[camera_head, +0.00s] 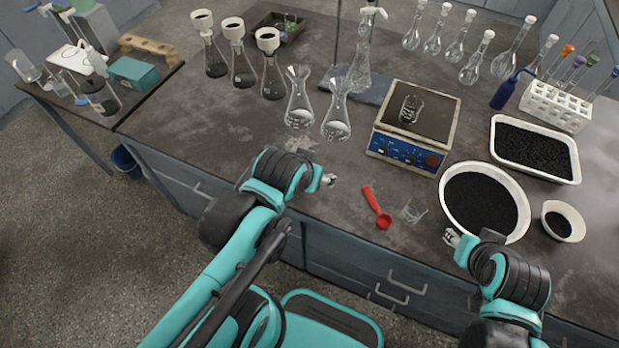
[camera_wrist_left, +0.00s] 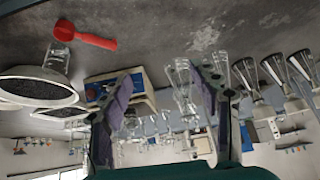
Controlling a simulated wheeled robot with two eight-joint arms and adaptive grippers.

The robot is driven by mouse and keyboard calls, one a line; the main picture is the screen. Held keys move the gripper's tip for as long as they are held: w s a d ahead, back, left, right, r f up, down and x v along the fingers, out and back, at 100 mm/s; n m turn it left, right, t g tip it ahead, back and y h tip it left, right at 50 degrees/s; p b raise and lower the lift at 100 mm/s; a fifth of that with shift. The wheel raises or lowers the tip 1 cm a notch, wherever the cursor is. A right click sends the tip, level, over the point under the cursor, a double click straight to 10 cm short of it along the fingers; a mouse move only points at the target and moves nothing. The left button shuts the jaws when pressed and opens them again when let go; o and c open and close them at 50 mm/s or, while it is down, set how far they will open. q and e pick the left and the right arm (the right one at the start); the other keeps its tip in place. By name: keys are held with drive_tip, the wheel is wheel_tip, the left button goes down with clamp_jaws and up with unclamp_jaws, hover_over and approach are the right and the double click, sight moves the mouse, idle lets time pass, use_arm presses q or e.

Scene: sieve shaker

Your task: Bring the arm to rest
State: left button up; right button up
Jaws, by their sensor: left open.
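My left gripper (camera_head: 328,180) is above the front edge of the dark bench in the head view, empty, to the left of the red scoop. Its two fingers stand well apart in the left wrist view (camera_wrist_left: 165,110), with nothing between them but the distant background. My right gripper (camera_head: 453,238) is at the front right, at the near rim of the large white bowl; whether it touches the bowl cannot be told. Its fingers are too small to tell open from shut.
A red scoop (camera_head: 376,208) and a small glass beaker (camera_head: 413,211) lie near the front edge. A white tray (camera_head: 497,157) is at the right.

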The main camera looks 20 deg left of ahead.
use_arm(q)
drive_tip(key=shift+s+d+f, duration=0.1)
drive_tip(key=shift+s+f, duration=0.2)
drive_tip(key=shift+s, duration=0.55)
drive_tip(key=shift+c, duration=0.4)
idle(1.2)
